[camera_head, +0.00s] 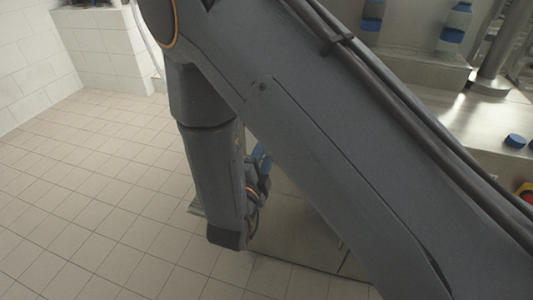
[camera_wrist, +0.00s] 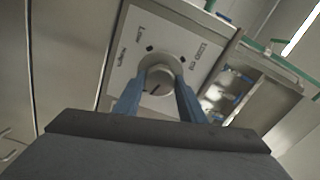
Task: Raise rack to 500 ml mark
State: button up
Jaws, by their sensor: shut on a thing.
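In the wrist view, a round metal knob (camera_wrist: 157,82) sits on a pale panel (camera_wrist: 190,38) with printed labels and small dark dots. One label appears to read 1000 ml; another is too small to read surely. My gripper (camera_wrist: 160,84) has its two blue fingers on either side of the knob, shut on it. A dark pointer line shows on the lower part of the knob. In the head view, my arm hides most of the gripper, and only a bit of blue (camera_head: 260,158) shows beside the wrist. The knob is hidden there. I cannot tell which part is the rack.
A metal machine with a steel deck (camera_head: 480,122) stands at right, with blue-banded bottles (camera_head: 453,28), a blue cap (camera_head: 515,141) and a red-and-yellow button (camera_head: 526,191). Tiled floor (camera_head: 90,190) is clear at left. The wrist view shows an open metal compartment (camera_wrist: 240,85) beside the panel.

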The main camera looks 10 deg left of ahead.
jog(key=shift+m, duration=0.3)
dwell(0.4)
jog(key=o, duration=1)
jog(key=shift+o, duration=0.2)
jog(key=s+b, duration=0.1)
jog(key=s, duration=0.6)
jog(key=shift+s+a, duration=0.3)
jog(key=shift+s, duration=0.1)
